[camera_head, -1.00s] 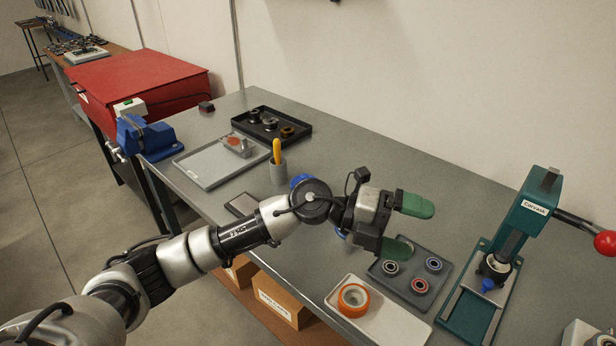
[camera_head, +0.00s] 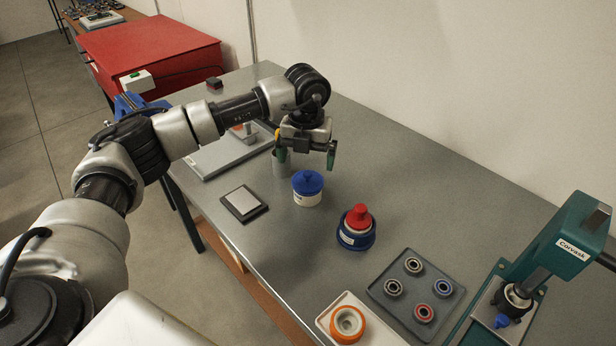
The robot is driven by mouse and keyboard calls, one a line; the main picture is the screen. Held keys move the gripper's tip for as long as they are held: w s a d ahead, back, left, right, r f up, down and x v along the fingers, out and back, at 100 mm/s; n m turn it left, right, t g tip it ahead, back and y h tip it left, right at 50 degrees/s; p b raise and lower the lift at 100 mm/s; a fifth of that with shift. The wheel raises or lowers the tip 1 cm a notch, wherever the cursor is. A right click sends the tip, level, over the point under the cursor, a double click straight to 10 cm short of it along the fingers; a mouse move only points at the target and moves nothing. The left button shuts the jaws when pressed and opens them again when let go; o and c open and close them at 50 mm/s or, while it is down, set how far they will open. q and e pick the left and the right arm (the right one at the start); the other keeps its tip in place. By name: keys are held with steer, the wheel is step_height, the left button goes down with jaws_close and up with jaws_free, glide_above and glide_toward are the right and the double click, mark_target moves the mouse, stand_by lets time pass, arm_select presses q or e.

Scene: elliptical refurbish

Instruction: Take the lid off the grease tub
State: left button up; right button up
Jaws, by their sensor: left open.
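A white tub (camera_head: 306,197) with a blue knobbed lid (camera_head: 307,180) stands upright on the grey bench. A dark blue tub (camera_head: 350,240) with a red knobbed top (camera_head: 358,215) and a white label stands to its right, nearer the front. The labels are too small to read, so I cannot tell which is the grease tub. My left gripper (camera_head: 307,156) is open and empty, pointing down with green fingertips. In the picture it is just above the blue lid, apart from it. My right gripper is not in view.
A dark tray (camera_head: 375,287) holds several bearings, beside a pale tray (camera_head: 387,335) with an orange ring (camera_head: 347,323). A green press (camera_head: 567,245) stands at the right. A small dark pad (camera_head: 243,204) lies left of the tubs.

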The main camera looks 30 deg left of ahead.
mark_target(308, 173)
arm_select(q)
steer(key=shift+w+f, duration=0.15)
steer(key=shift+f, duration=0.55)
step_height(308, 173, down, 4)
steer(key=shift+w+r+p, duration=0.1)
steer(key=shift+r+p, duration=0.1)
steer(key=shift+p, duration=0.6)
steer(key=shift+f, duration=0.55)
steer(key=c, duration=0.7)
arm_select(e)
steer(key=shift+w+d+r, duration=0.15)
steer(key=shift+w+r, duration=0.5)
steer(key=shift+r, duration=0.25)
